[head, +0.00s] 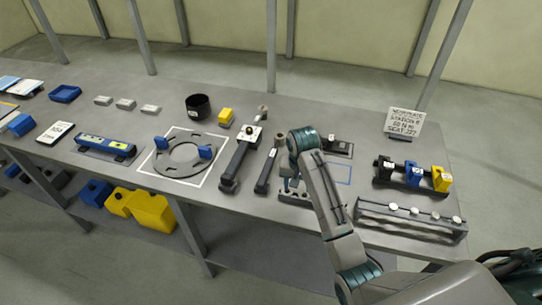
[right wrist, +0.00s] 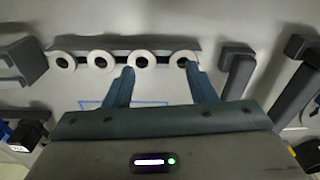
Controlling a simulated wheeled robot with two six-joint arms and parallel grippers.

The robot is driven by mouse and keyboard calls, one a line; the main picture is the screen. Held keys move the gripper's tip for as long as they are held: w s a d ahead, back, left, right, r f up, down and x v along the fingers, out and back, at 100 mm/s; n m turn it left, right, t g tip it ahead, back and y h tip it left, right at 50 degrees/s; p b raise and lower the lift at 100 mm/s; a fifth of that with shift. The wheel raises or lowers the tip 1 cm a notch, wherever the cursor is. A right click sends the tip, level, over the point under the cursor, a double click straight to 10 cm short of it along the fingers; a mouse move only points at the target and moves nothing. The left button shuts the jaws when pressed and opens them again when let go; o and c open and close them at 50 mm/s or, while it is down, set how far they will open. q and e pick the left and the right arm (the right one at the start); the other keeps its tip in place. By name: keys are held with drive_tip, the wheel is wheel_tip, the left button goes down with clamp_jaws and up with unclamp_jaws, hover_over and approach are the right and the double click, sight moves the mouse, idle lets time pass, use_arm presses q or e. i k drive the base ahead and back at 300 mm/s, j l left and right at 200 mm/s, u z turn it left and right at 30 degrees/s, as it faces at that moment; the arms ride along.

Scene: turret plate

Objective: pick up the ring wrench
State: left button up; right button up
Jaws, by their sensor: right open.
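In the right wrist view a dark handle (right wrist: 236,74), probably the same tool, lies right of the fingers. My arm hides part of that bar. My left gripper is not in view.
A larger dark tool (head: 238,160) lies further left, beside the turret ring (head: 183,155) with blue blocks. Right of my arm are a blue outline (head: 343,173), black, blue and yellow blocks (head: 414,174), and a rack with white discs (head: 411,219). A sign (head: 405,122) stands behind.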

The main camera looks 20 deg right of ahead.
sight(272, 160)
drive_tip(key=i, duration=0.4)
drive_tip(key=i+l, duration=0.15)
drive_tip(key=i, duration=0.3)
drive_tip(key=u, duration=0.05)
